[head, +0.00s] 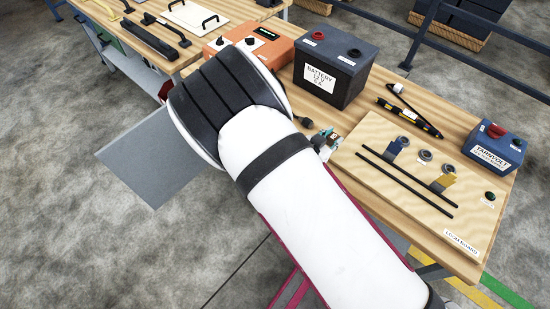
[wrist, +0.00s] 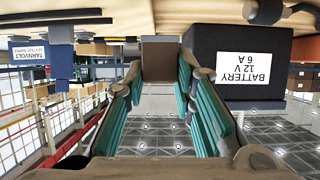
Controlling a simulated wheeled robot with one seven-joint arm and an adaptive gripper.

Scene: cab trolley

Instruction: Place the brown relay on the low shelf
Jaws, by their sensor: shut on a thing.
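The brown relay (wrist: 161,58) shows in the wrist view as a plain brown block between my fingertips. My gripper (wrist: 163,72), with teal pads on its fingers, is shut on it. The wrist picture is upside down, with the wooden bench top along its upper edge; I cannot tell whether the relay touches the bench. In the head view my white arm hides most of the gripper (head: 328,139), which is over the bench beside the loom board. A flat grey panel (head: 150,152), lower than the bench top, appears to be the low shelf; it is empty.
A dark battery (head: 333,72) and an orange box (head: 262,45) stand at the bench's back. The loom board (head: 400,190) carries rods and clips. A blue Tarnvolt unit (head: 494,147) stands at the right. A tester with probes (head: 410,115) lies between. Open floor surrounds the panel.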

